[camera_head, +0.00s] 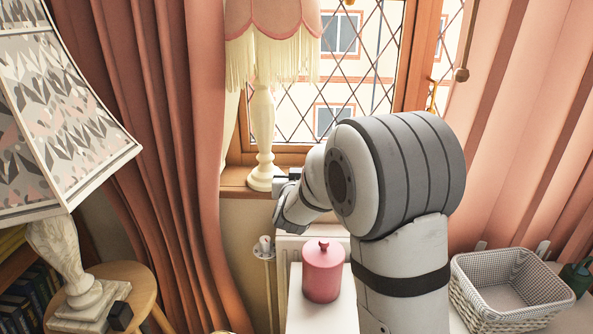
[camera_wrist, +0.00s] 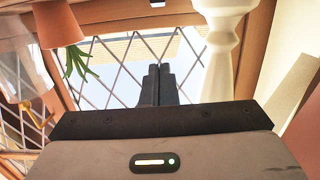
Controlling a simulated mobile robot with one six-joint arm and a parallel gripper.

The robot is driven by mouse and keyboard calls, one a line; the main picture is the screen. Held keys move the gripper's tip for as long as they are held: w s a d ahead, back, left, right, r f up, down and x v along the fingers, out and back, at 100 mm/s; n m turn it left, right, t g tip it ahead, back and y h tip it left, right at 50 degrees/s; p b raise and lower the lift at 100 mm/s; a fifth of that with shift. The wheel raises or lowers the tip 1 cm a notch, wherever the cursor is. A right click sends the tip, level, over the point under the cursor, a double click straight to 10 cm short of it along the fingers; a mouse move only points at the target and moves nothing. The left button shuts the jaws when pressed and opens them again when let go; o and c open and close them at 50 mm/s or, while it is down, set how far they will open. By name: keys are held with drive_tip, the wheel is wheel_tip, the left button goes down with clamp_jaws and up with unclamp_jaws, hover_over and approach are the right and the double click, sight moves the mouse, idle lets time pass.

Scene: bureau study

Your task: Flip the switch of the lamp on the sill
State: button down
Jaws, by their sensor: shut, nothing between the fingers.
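The lamp (camera_head: 262,130) stands upright on the wooden window sill (camera_head: 235,180). It has a cream turned stem, a round foot and a pink scalloped shade (camera_head: 272,18) with cream fringe. My gripper (camera_head: 279,181) is beside the lamp's foot, on its right; the head view does not show whether they touch. In the wrist view, which looks upside down, my gripper's dark fingers (camera_wrist: 159,72) are together with nothing between them. The pale lamp stem (camera_wrist: 222,50) is right of them, apart in the picture. I cannot make out the lamp's switch in either view.
A potted plant (camera_wrist: 58,22) stands on the sill in the wrist view. A pink lidded jar (camera_head: 323,272) is below my arm. A wicker basket (camera_head: 510,287) is at right. Another lamp (camera_head: 62,255) stands on a round stool (camera_head: 140,285) at left. Curtains (camera_head: 180,130) flank the window.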

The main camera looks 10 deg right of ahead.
drive_tip(key=shift+w, duration=0.1)
drive_tip(key=x, duration=0.8)
drive_tip(key=shift+w+d+p, duration=0.1)
drive_tip(key=shift+w+p, duration=0.3)
drive_tip(key=f, duration=0.1)
drive_tip(key=w+f, duration=0.1)
drive_tip(key=f, duration=0.1)
drive_tip(key=shift+w+d, duration=0.1)
drive_tip(key=shift+w, duration=0.05)
drive_tip(key=shift+f, duration=0.6)
